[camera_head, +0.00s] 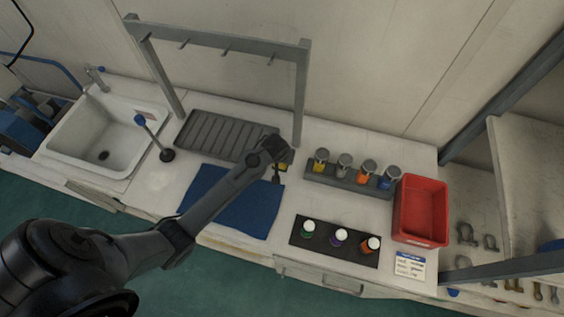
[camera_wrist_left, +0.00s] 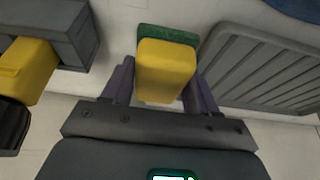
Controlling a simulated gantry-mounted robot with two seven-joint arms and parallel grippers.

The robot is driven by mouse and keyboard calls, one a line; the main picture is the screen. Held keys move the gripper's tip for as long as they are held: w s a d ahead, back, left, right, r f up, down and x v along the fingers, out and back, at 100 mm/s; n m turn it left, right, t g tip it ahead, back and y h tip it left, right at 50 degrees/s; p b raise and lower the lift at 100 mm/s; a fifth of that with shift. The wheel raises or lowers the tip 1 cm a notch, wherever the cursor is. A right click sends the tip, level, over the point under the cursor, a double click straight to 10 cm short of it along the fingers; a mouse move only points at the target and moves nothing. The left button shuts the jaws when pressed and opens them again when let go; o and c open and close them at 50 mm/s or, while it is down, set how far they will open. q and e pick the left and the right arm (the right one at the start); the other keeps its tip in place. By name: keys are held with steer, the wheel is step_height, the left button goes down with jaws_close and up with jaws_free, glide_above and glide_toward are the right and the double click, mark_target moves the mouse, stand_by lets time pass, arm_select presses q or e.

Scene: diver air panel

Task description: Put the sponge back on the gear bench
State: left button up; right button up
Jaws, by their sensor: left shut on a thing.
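My left gripper (camera_head: 277,168) reaches over the white gear bench (camera_head: 277,207), between the grey ribbed tray and the rack of cups. It is shut on the sponge (camera_wrist_left: 167,72), a yellow block with a green scouring layer, which sits between the two fingers in the left wrist view. I cannot tell whether the sponge touches the bench top. My right gripper is not in view.
The ribbed tray (camera_head: 215,137) lies left under a grey hanging frame (camera_head: 302,95). A blue mat (camera_head: 250,212) lies in front. The cup rack (camera_head: 345,181), black mat with bottles (camera_head: 322,247) and red bin (camera_head: 404,227) stand right. A sink (camera_head: 75,145) is far left.

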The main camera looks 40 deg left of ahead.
arm_select(q)
steer(key=shift+w+a+f, duration=0.1)
steer(key=shift+f, duration=1.95)
steer(key=shift+f, duration=0.2)
steer(key=o, duration=1)
steer(key=shift+r, duration=0.1)
